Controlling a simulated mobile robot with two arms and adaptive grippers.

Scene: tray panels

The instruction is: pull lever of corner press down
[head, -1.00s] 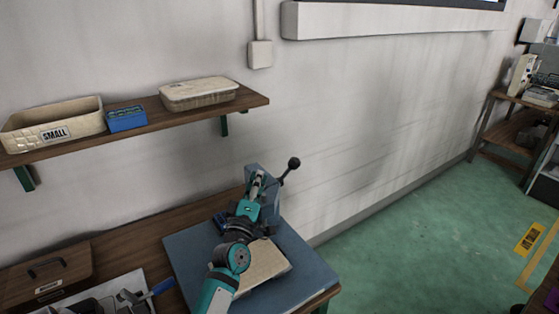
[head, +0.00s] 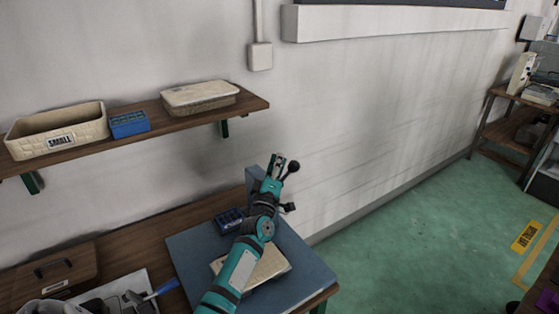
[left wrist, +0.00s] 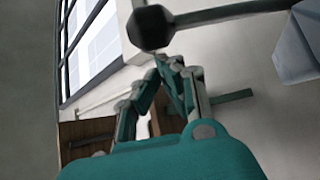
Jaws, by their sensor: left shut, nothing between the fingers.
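The lever of the corner press ends in a black knob (head: 293,167). The knob and its rod also show large at the top of the left wrist view (left wrist: 152,27). The grey-blue press body (head: 252,181) stands at the back of the blue mat, largely hidden behind my arm. My left gripper (head: 277,160) is shut and empty, just left of the knob in the head view. In the left wrist view its fingertips (left wrist: 172,62) are close below the knob; whether they touch it I cannot tell. My right gripper is not in view.
A tan panel (head: 265,268) lies on the blue mat (head: 303,265) under my arm. A small dark blue box (head: 228,219) stands beside the arm. The wall shelf (head: 75,149) holds a bin, a blue box and a lidded container.

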